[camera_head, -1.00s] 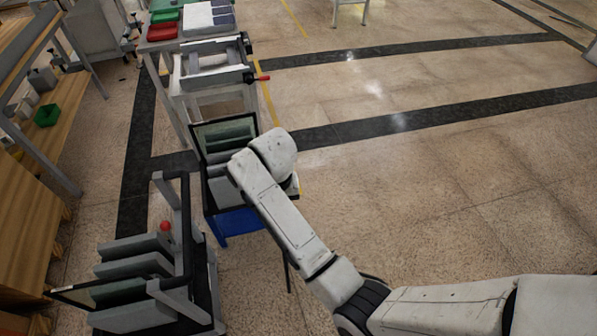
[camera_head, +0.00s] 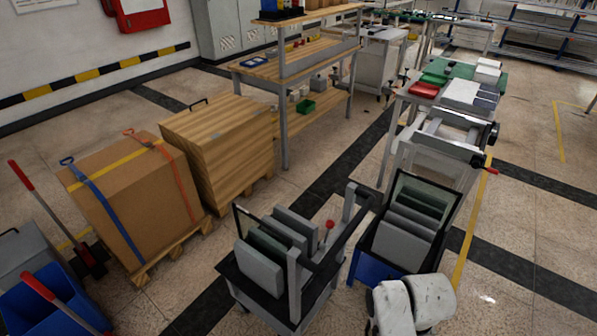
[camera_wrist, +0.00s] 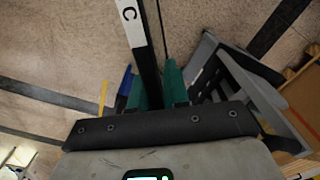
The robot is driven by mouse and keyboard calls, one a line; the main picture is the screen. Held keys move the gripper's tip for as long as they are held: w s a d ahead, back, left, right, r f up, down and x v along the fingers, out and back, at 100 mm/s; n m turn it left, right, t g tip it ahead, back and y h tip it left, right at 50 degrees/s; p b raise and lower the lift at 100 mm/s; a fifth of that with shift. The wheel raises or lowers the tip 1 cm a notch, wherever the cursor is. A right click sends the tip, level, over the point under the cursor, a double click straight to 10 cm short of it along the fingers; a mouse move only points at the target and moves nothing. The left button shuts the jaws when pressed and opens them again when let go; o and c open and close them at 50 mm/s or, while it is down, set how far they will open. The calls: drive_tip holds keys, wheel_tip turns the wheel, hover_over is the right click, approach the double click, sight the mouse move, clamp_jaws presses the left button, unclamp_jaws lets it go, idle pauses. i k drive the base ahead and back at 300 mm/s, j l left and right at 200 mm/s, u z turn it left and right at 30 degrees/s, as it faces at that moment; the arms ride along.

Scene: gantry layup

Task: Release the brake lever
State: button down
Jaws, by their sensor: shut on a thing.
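A lever with a red ball knob (camera_head: 329,225) stands on the near cart (camera_head: 293,283), beside its upright grey panels. It is the likeliest brake lever, but no label confirms this. My gripper (camera_wrist: 150,88) shows in the wrist view with green fingers, shut on a dark bar-like edge (camera_wrist: 148,62) bearing a white label with a "C". I cannot tell which larger thing this edge belongs to. In the head view only a white part of my arm shows at the bottom right; the gripper itself is hidden. The red knob is not visible in the wrist view.
A blue-based cart (camera_head: 368,268) with upright panels stands right of the near cart, close to my arm. A red-handled clamp frame (camera_head: 452,133) is behind it. A strapped carton (camera_head: 130,205) and wooden crate (camera_head: 222,150) stand left. Open floor lies at right.

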sight(330, 224)
drive_tip(key=k+u, duration=0.15)
drive_tip(key=u, duration=0.15)
drive_tip(key=k+u, duration=0.25)
drive_tip(key=i+u, duration=0.1)
drive_tip(key=u, duration=0.25)
drive_tip(key=i+u, duration=0.1)
drive_tip(key=u, duration=0.25)
drive_tip(key=i+j+u, duration=0.1)
drive_tip(key=u, duration=0.2)
drive_tip(key=i+l, duration=0.2)
drive_tip(key=i, duration=0.35)
drive_tip(key=i+l, duration=0.15)
drive_tip(key=i, duration=0.45)
drive_tip(key=i+z, duration=0.35)
drive_tip(key=i, duration=0.6)
drive_tip(key=i+l+z, duration=0.1)
drive_tip(key=i+z, duration=0.25)
drive_tip(key=i, duration=0.15)
drive_tip(key=i+z, duration=0.4)
drive_tip(key=i, duration=0.15)
drive_tip(key=k, duration=0.45)
drive_tip(key=l+u, duration=0.05)
drive_tip(key=l, duration=0.05)
